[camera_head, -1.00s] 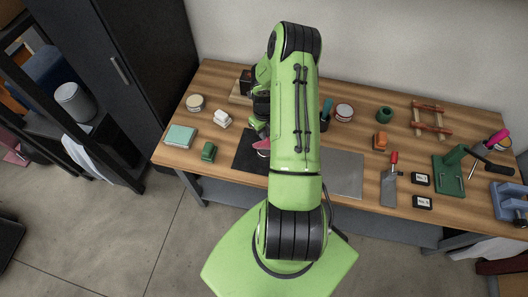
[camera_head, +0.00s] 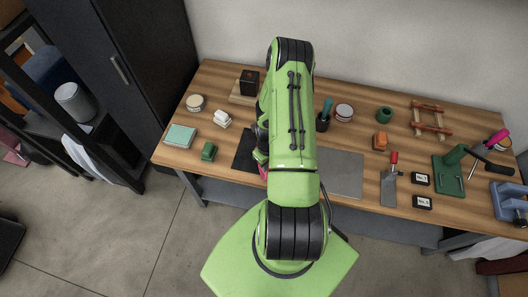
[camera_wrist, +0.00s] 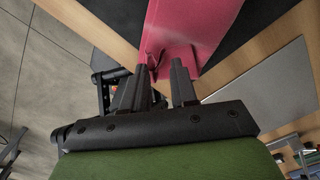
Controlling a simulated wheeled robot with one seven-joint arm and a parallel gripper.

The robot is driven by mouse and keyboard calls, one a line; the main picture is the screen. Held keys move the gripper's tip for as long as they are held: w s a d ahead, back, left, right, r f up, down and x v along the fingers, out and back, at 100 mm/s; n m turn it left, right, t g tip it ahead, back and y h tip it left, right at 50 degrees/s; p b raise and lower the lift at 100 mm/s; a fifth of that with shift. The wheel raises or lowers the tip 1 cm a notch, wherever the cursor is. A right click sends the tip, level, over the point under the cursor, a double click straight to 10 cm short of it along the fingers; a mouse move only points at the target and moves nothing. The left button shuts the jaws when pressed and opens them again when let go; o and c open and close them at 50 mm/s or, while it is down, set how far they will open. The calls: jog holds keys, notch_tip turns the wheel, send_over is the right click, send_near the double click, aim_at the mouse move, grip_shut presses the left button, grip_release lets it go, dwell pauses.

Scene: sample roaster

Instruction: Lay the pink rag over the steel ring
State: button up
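The pink rag (camera_wrist: 190,28) runs from my fingertips to the top of the wrist view. It is creased and bunched where my gripper (camera_wrist: 160,72) meets it, and my fingers appear closed on that bunched end. In the head view only a small strip of the rag (camera_head: 264,172) shows, near the front edge of the table; my arm covers the rest and most of the gripper. I cannot make out the steel ring in either view; it may be hidden behind my arm.
A black mat (camera_head: 243,151) lies left of my arm and a grey plate (camera_head: 343,174) right of it on the wooden table (camera_head: 225,88). A dark cube (camera_head: 249,83) stands behind. Tools crowd the right.

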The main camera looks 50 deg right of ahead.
jog(key=o, duration=0.4)
jog(key=s+a+r+p, duration=0.1)
jog(key=r+p, duration=0.1)
jog(key=r, duration=0.1)
jog(key=s+r+p, duration=0.1)
jog(key=r+p, duration=0.2)
jog(key=s+a+r+p, duration=0.1)
jog(key=r+p, duration=0.1)
jog(key=r, duration=0.2)
jog(key=shift+s+a+r, duration=0.1)
jog(key=shift+s+a, duration=0.05)
jog(key=shift+a, duration=0.15)
